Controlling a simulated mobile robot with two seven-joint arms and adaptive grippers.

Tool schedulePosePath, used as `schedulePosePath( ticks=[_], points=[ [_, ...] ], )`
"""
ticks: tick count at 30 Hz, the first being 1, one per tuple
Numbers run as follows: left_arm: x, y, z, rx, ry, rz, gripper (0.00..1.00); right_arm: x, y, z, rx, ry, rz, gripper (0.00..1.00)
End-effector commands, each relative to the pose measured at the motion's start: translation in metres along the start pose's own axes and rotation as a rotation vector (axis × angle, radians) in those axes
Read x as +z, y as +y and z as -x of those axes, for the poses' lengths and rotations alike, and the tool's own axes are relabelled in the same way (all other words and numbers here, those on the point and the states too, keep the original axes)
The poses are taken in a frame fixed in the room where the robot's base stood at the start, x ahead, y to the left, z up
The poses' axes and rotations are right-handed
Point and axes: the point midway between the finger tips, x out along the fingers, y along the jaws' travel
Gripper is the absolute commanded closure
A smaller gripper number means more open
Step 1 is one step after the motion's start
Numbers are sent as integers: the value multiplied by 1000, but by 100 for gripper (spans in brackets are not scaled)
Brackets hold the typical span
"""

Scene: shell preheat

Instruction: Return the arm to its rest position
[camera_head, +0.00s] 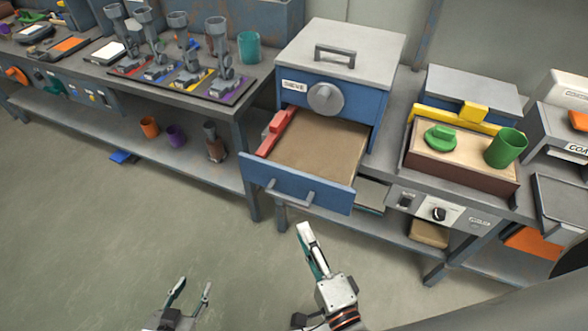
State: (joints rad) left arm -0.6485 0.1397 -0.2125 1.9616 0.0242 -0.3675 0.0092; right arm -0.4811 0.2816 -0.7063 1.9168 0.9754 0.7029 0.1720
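My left gripper (191,288) is at the bottom of the head view, over the floor. Its two fingers stand apart with nothing between them. My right gripper (305,232) is right of it, over the floor in front of the open drawer (297,193). It is seen side-on with its fingers overlapping, so its opening is unclear; no held object shows. The drawer is pulled out of a blue cabinet (372,103) with a grey top and a round dial. A red piece (276,132) lies along the drawer's left side. The gripper appears apart from the drawer front.
A brown box (462,178) on the right bench holds a green piece (440,138) and a green cup (506,148). A rack (128,71) with several grey funnel-topped stands is on the left bench. Small cups stand on the lower shelf. The floor at lower left is clear.

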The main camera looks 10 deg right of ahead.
Motion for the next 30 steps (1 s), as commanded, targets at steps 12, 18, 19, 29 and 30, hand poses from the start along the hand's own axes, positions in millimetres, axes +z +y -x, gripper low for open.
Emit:
schedulePosePath(
  ticks=[12, 18, 19, 29, 30],
  points=[
    [0, 0, 0, 0, 1, 0, 60, 10, -3, -6, -39, -122, 357, 74],
    [0, 0, 0, 0, 1, 0, 60, -4, 49, 0, 53, -311, 991, 74],
    [0, 0, 0, 0, 1, 0, 60, -11, 61, 2, 84, -338, 1081, 74],
    [0, 0, 0, 0, 0, 0, 60, -96, 142, 38, 383, -530, 1642, 74],
    [0, 0, 0, 0, 0, 0, 60, -99, 144, 40, 394, -537, 1659, 74]
  ],
)
